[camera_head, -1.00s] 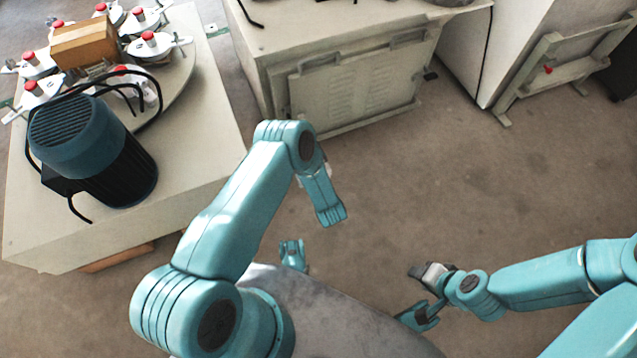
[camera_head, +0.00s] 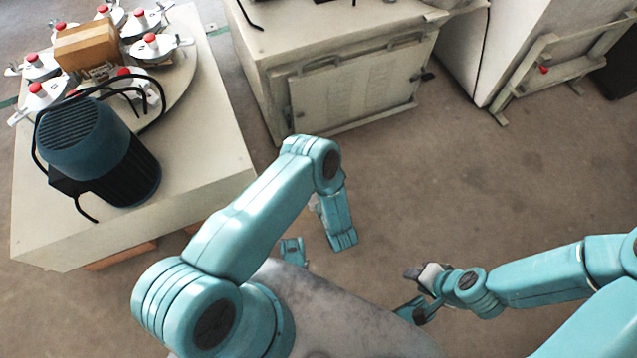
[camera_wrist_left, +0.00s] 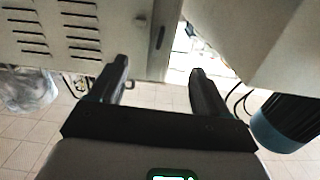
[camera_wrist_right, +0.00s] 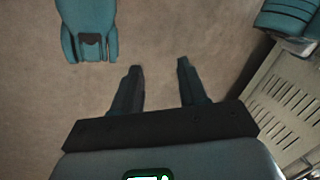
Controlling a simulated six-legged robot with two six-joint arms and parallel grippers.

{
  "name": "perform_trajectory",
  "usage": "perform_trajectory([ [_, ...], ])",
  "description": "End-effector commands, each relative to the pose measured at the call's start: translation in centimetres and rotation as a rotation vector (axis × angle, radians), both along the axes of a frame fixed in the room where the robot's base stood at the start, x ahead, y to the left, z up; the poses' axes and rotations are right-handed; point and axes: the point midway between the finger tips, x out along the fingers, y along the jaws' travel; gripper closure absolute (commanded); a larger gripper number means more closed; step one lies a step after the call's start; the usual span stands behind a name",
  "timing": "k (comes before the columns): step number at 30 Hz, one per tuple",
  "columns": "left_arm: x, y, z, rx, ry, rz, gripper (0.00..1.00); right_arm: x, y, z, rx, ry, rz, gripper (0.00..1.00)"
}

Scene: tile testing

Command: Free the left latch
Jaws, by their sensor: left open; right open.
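No latch can be told for certain. The light cabinet's louvred front panel (camera_head: 355,95) has a small dark fitting near its left edge (camera_head: 289,112) and another at the right side (camera_head: 428,76). In the left wrist view, the louvred panel (camera_wrist_left: 110,60) is upside down, with a small dark fitting (camera_wrist_left: 160,38) near its edge beyond the fingers. My left gripper (camera_wrist_left: 160,70) is open and empty, apart from the panel; my left arm mostly hides it in the head view. My right gripper (camera_wrist_right: 159,68) is open and empty over bare floor, low at the right.
A light table (camera_head: 205,165) at the left carries a blue-black motor (camera_head: 105,155), a wooden block (camera_head: 88,45) and several red-knobbed discs on a round plate. Another light cabinet with a frame (camera_head: 545,75) stands at the right. The floor (camera_head: 480,180) between is clear.

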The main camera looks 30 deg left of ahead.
Motion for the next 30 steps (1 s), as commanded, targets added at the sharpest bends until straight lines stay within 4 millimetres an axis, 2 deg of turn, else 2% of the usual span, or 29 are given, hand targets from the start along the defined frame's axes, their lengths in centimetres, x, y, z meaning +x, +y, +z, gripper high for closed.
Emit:
perform_trajectory([
  [18,-3.0,-3.6,0.1,0.001,0.001,-0.002,0.23,-1.1,0.2,1.7,0.007,0.038,0.005,0.57],
  [30,-3.2,-3.8,0.0,0.001,-0.001,0.000,0.23,-1.2,0.2,1.7,0.007,0.040,0.006,0.57],
])
